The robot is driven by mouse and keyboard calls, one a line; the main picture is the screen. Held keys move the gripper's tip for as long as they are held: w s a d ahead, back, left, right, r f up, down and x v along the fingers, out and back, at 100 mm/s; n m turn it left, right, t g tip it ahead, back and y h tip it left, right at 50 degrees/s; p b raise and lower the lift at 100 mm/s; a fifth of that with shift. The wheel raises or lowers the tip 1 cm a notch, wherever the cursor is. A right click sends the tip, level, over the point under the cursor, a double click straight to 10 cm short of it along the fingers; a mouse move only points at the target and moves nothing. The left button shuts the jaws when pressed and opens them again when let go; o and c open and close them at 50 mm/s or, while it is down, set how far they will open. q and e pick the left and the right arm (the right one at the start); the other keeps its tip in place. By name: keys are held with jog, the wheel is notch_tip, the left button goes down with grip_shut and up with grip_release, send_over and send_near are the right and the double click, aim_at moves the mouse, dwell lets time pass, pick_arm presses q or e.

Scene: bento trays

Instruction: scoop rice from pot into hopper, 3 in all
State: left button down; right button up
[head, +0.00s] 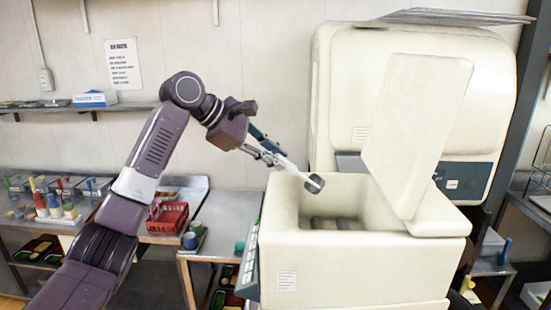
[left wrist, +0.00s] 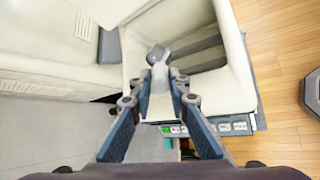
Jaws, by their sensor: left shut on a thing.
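My left gripper (head: 272,156) is shut on the pale handle of a scoop with a dark grey head (head: 314,183). The scoop head is over the open top of the cream hopper (head: 277,222), near its left rim. In the left wrist view, the gripper (left wrist: 161,82) holds the scoop (left wrist: 158,54) between both fingers, with the hopper (left wrist: 236,50) beneath. I cannot tell whether there is rice in the scoop. Dark grey parts show at the bottom of the hopper. No pot can be made out. My right gripper is not in view.
A large cream machine (head: 335,70) stands behind the hopper, with a raised lid panel (head: 417,125) at the right of the opening. A metal table with a red basket (head: 167,218) is at the left. A wall shelf (head: 60,108) runs behind my left arm.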

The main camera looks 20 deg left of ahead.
pick_arm(q)
jog(key=shift+s+a+r+g+y, duration=0.1)
jog(key=shift+r+g+y, duration=0.45)
jog(key=shift+g+y, duration=0.25)
jog(key=shift+r+g+y, duration=0.2)
jog(key=shift+g+y, duration=0.6)
